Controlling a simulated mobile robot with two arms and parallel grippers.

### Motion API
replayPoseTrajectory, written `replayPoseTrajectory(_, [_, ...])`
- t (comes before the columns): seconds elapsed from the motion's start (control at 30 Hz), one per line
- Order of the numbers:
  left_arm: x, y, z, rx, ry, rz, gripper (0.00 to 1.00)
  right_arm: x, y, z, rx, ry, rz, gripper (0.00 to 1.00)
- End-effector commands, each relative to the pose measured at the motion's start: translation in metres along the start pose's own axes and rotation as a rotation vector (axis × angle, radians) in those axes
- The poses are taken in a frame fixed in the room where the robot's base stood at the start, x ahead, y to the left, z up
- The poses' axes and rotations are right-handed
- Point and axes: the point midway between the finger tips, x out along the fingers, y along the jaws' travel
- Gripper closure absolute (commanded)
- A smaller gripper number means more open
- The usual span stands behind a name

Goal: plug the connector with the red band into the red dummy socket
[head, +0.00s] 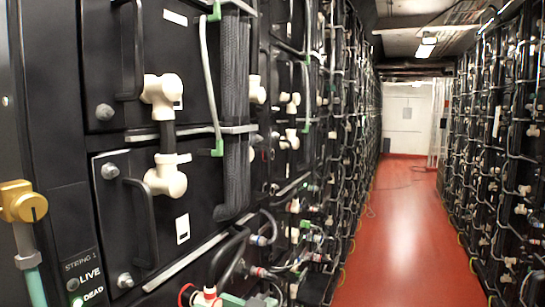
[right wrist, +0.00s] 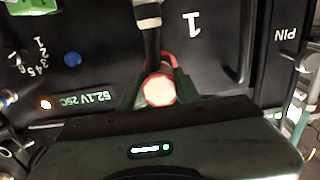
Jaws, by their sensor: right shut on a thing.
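A white connector end with a red rim (right wrist: 159,90) is in the right wrist view, at the middle. A black cable with a pale sleeve (right wrist: 148,17) runs down to it from the top. My right gripper (right wrist: 160,98) has its green fingers shut on this connector, one on each side. In the head view the white and red connector (head: 206,297) shows at the bottom edge, with a green part of my right gripper (head: 238,300) beside it. A red curve shows behind the connector; I cannot tell whether it is the red dummy socket. My left gripper is not in view.
Black battery modules (head: 190,70) with handles and white elbow connectors (head: 166,180) fill the left. A panel reads STRING 1, with a green light by DEAD (head: 77,301). A brass-coloured fitting (head: 20,202) is at far left.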

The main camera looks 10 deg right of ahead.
Motion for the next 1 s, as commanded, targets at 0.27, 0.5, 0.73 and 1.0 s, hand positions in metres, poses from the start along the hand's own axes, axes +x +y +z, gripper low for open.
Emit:
replayPoseTrajectory(0.27, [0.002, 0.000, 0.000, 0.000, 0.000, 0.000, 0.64, -0.007, 0.000, -0.001, -0.002, 0.001, 0.000, 1.00])
replayPoseTrajectory(0.5, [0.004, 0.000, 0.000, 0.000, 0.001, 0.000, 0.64, -0.013, 0.000, -0.001, 0.000, 0.001, 0.000, 1.00])
replayPoseTrajectory(0.73, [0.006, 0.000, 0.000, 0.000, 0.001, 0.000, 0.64, -0.019, 0.000, -0.001, -0.001, 0.001, 0.000, 1.00])
replayPoseTrajectory(1.0, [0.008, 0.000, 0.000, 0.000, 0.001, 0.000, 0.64, -0.025, 0.000, -0.001, -0.001, 0.001, 0.000, 1.00])
